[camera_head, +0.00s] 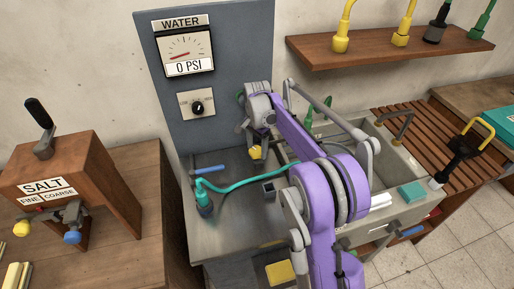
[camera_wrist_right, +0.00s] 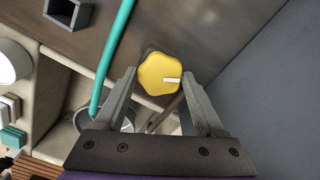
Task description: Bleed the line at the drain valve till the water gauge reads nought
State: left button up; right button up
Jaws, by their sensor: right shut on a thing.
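The water gauge (camera_head: 185,47) on the grey panel reads "0 PSI" on its label, with its red needle pointing low and to the left. A yellow lobed knob (camera_head: 255,153), which seems to be the drain valve's handle, is under my right gripper (camera_head: 252,144). In the wrist view the yellow knob (camera_wrist_right: 156,72) sits between the two fingers of my right gripper (camera_wrist_right: 160,80), which is shut on it. A white mark on the knob points right. The valve body is mostly hidden. My left gripper is not in view.
A selector dial (camera_head: 197,107) is below the gauge. A teal hose (camera_head: 240,187) runs across the bench from a teal fitting (camera_head: 204,203). The salt box (camera_head: 60,175) stands at left. The sink (camera_head: 395,200) is at right, under a shelf (camera_head: 390,48) of coloured fittings.

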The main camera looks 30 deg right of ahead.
aim_at(257, 150)
jog(key=m, duration=0.5)
jog(key=shift+m, duration=0.3)
dwell(0.4)
jog(key=o, duration=1.3)
jog(key=shift+o, duration=0.2)
jog(key=shift+r, duration=0.15)
notch_tip(257, 150, up, 11)
jog(key=shift+f, duration=0.2)
